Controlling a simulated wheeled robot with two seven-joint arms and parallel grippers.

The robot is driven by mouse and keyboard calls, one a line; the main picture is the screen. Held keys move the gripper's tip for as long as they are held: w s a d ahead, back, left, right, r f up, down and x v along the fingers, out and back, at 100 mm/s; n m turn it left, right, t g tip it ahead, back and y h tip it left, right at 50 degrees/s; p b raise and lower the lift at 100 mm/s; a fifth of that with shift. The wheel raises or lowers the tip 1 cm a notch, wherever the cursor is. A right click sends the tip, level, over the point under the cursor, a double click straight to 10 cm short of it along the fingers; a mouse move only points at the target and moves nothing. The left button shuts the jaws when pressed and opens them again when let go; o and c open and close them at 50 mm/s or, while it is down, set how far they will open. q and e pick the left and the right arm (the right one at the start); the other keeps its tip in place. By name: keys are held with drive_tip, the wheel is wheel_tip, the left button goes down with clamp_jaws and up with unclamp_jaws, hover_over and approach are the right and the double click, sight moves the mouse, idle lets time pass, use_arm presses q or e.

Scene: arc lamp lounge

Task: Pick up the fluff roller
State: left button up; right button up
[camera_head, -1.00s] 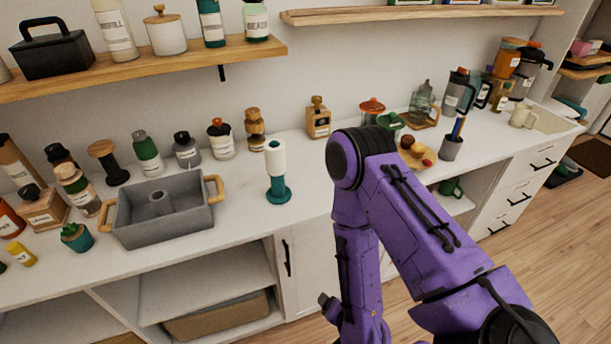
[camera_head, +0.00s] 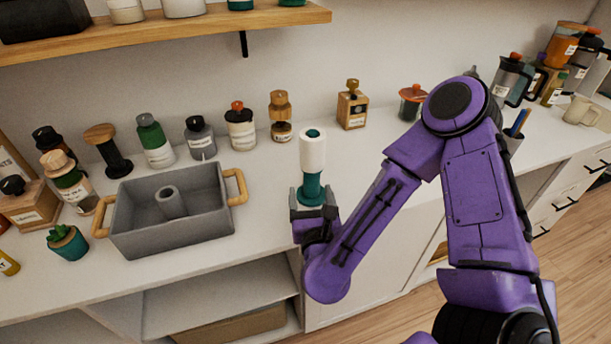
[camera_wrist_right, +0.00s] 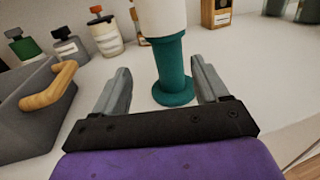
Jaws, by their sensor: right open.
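The fluff roller (camera_head: 312,158) stands upright on the white counter, with a white cylinder on top of a teal handle and round foot. In the right wrist view its teal handle (camera_wrist_right: 172,68) rises between and just beyond the two fingers, and its top is cut off. My right gripper (camera_head: 314,204) is open at the counter's front side, low around the handle. In the right wrist view the gripper (camera_wrist_right: 160,92) has a finger on either side of the handle, with gaps on both sides. My left gripper is not in view.
A grey bin (camera_head: 185,240) with wooden handles stands left of the roller; its near handle (camera_head: 238,188) is close to my right gripper. Several jars and bottles line the wall behind. A wooden dispenser (camera_head: 352,106) stands behind right. A wooden shelf (camera_head: 170,36) hangs above.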

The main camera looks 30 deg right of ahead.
sight(311, 173)
drive_tip(key=shift+w+d+f+b, duration=0.3)
drive_tip(key=shift+w+d+b, duration=0.1)
drive_tip(key=shift+d+b, duration=0.1)
drive_tip(key=shift+w+d+r+p, duration=0.45)
drive_tip(key=shift+w+p, duration=0.05)
drive_tip(key=shift+p, duration=0.35)
drive_tip(key=x, duration=0.2)
drive_tip(key=p+x, duration=0.1)
drive_tip(key=x, duration=0.1)
drive_tip(key=f+p+x, duration=0.1)
drive_tip(key=x, duration=0.1)
drive_tip(key=shift+d, duration=0.2)
drive_tip(key=shift+w+f, duration=0.1)
drive_tip(key=shift+w, duration=0.1)
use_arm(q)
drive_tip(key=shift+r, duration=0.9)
use_arm(e)
drive_tip(key=c, duration=1.3)
